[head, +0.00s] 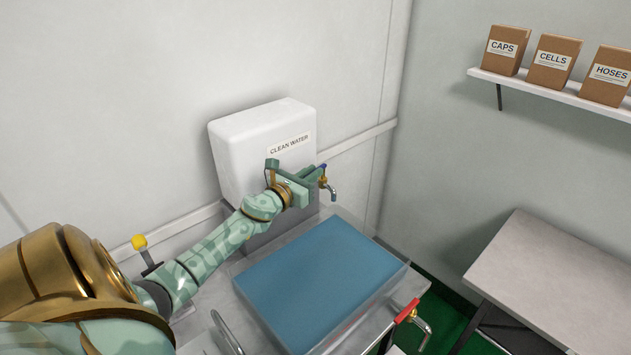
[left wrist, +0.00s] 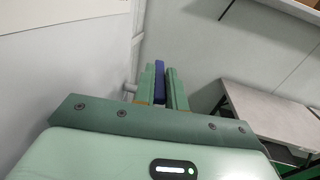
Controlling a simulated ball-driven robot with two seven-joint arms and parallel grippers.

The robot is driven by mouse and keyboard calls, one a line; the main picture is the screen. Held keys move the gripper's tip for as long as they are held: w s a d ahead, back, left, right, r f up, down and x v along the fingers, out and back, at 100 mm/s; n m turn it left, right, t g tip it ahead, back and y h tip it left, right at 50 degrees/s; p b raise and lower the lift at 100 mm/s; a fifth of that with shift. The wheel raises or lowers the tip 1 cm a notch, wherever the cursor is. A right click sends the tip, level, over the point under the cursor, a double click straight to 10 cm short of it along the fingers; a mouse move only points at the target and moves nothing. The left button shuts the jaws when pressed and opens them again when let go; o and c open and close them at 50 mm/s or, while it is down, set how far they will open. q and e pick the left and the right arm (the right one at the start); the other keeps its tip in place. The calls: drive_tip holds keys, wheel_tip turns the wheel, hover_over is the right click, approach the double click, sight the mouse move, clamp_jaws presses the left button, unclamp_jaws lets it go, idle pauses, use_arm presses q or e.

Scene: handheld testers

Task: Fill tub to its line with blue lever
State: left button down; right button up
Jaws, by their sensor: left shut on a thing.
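A white tank (head: 235,150) labelled CLEAN WATER stands against the wall. I cannot make out a line on the tub or a stream from the spout. My right gripper is not in view.
A tap with a red lever (head: 407,311) is at the tub's near right corner. A yellow knob (head: 139,241) stands at the left by my arm. A grey table (head: 550,265) is at right. Boxes marked CAPS (head: 505,50), CELLS and HOSES sit on a shelf.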

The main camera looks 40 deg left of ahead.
use_arm(q)
drive_tip(key=shift+a+f+h+b, duration=0.15)
drive_tip(key=shift+f+h+b, duration=0.05)
drive_tip(key=shift+h+b, duration=0.15)
drive_tip(key=shift+r+m, duration=0.1)
drive_tip(key=shift+m, duration=0.2)
drive_tip(key=c, duration=1.4)
unclamp_jaws()
drive_tip(key=shift+r, duration=0.1)
drive_tip(key=shift+c, duration=0.2)
drive_tip(key=s, duration=1.6)
drive_tip(key=shift+s+d, duration=0.2)
